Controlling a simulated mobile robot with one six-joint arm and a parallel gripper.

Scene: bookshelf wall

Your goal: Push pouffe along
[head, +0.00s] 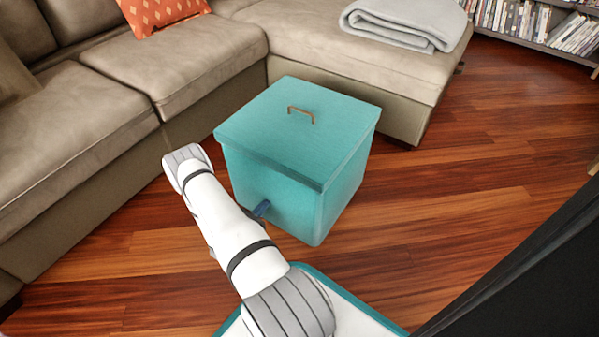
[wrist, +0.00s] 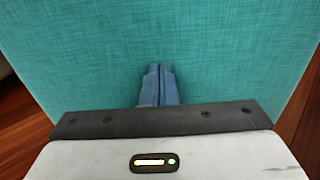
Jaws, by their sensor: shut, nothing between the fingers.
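The pouffe (head: 297,132) is a teal fabric cube with a lid and a small brown handle on top. It stands upright on the wooden floor, close to the corner of the sofa. My gripper (head: 264,207) is shut and empty, low at the pouffe's near side, mostly hidden behind my white arm. In the wrist view the blue fingers of my gripper (wrist: 158,68) are together and point at the pouffe's teal side (wrist: 160,35), which fills most of the picture. The fingertips are at or very near the fabric; I cannot tell whether they touch.
A beige L-shaped sofa (head: 150,70) borders the pouffe behind and to the left. It holds an orange cushion (head: 160,12) and a folded grey blanket (head: 405,22). A bookshelf (head: 535,22) stands at the back right. The wooden floor (head: 470,170) right of the pouffe is clear.

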